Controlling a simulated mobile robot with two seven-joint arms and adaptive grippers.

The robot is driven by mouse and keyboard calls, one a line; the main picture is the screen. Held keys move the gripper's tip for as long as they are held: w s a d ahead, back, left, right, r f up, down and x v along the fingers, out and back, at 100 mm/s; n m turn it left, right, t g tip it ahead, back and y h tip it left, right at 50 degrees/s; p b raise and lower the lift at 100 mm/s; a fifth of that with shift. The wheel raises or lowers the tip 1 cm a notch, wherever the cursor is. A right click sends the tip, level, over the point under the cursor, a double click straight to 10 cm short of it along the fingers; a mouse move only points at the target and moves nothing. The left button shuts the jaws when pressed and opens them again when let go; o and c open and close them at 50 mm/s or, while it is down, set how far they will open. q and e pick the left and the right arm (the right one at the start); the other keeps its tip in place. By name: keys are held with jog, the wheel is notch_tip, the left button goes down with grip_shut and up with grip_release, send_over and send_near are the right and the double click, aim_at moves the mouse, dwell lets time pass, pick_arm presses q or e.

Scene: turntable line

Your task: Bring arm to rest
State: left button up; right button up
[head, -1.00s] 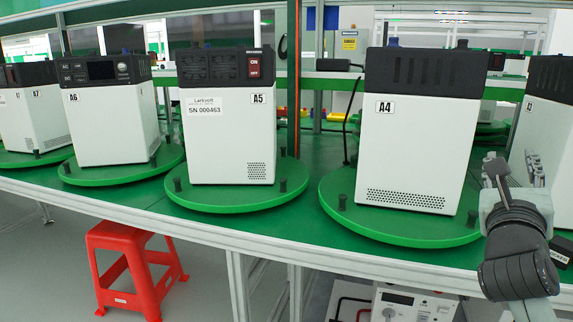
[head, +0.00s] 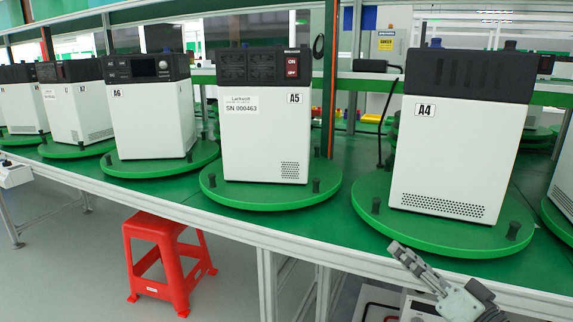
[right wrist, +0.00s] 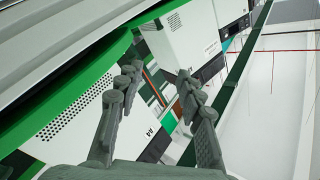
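My right gripper (head: 405,252) is low at the right in the head view, in front of the bench edge below box A4. In the right wrist view my right gripper (right wrist: 157,74) has its two fingers apart, with nothing held between them. My left gripper is not in view. White box A4 (head: 440,155) with a black top stands on a green turntable (head: 440,242). White box A5 (head: 262,140) stands on the turntable (head: 235,200) to its left.
Box A6 (head: 150,125) and more boxes stand on turntables farther left along the green bench (head: 340,225). A red stool (head: 160,238) is on the floor under the bench front. The grey floor (head: 60,285) at left is largely clear.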

jog(key=s+d+f+n+g+h, duration=0.2)
jog(key=f+g, duration=0.1)
jog(key=f, duration=0.5)
jog(key=s+d+f+n+g+h, duration=0.1)
jog(key=s+d+f+g, duration=0.15)
jog(key=f, duration=0.55)
jog(key=s+d+f+n+g+h, duration=0.1)
jog(key=s+f+n+g+h, duration=0.15)
jog(key=f, duration=0.65)
jog(key=s+d+f+n+g+h, duration=0.2)
jog(key=s+d+f+g+h, duration=0.4)
jog(key=s+d+f, duration=0.65)
jog(key=s+a+f+m+y, duration=0.1)
jog(key=s+a, duration=0.1)
jog(key=a, duration=0.5)
jog(key=s+a+f+m+y, duration=0.1)
jog(key=s+a+f+y, duration=0.1)
jog(key=a, duration=0.6)
jog(key=shift+s+f+m, duration=0.2)
jog(key=shift+s+m, duration=0.05)
jog(key=shift+m, duration=0.1)
